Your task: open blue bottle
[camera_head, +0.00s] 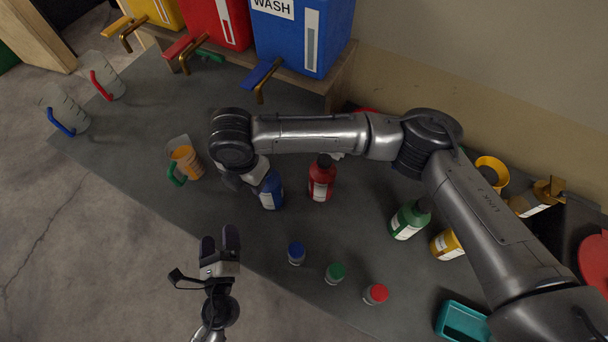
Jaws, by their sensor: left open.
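The blue bottle (271,192) with a white label stands on the dark grey table, left of a red bottle (321,178). My right arm reaches in from the right, and its hand (248,180) is at the blue bottle's upper left. The hand hides the bottle's top and cap area, and I cannot tell whether its fingers touch or grip the bottle. My left gripper (220,240) points up from the bottom of the view. It is open and empty, near the table's front edge, apart from the blue bottle.
Small containers with blue (296,248), green (336,268) and red (377,291) tops stand in front. A green bottle (407,222) and a yellow bottle (446,245) stand to the right.

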